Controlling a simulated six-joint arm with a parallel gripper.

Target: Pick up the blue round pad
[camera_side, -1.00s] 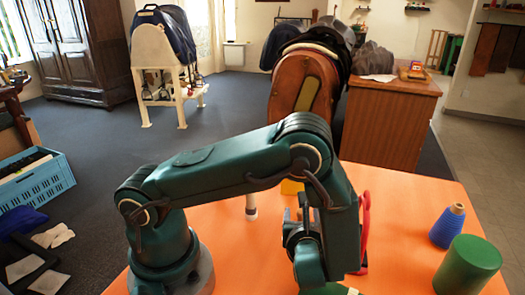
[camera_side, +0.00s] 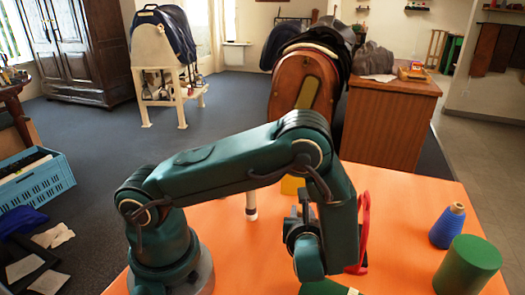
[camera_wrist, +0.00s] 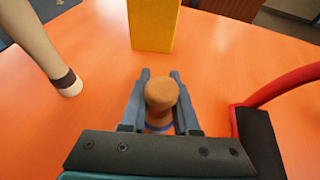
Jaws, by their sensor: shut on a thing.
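In the wrist view my gripper (camera_wrist: 160,88) has its two grey-blue fingers closed on either side of a tan, round-topped knob (camera_wrist: 161,97). A blue rim (camera_wrist: 158,127) shows just below the knob; I take this to be the blue round pad, mostly hidden under the knob and behind the gripper's dark plate. I cannot tell whether it touches the table. In the side view my arm hides the fingertips and the held piece.
On the orange table (camera_side: 400,215), a yellow block (camera_wrist: 153,25) stands ahead, a pale dark-banded post (camera_wrist: 40,45) to the left, and a red-handled black object (camera_wrist: 262,140) close on the right. A blue cone spool (camera_side: 447,226) and green cylinder (camera_side: 468,266) stand farther right.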

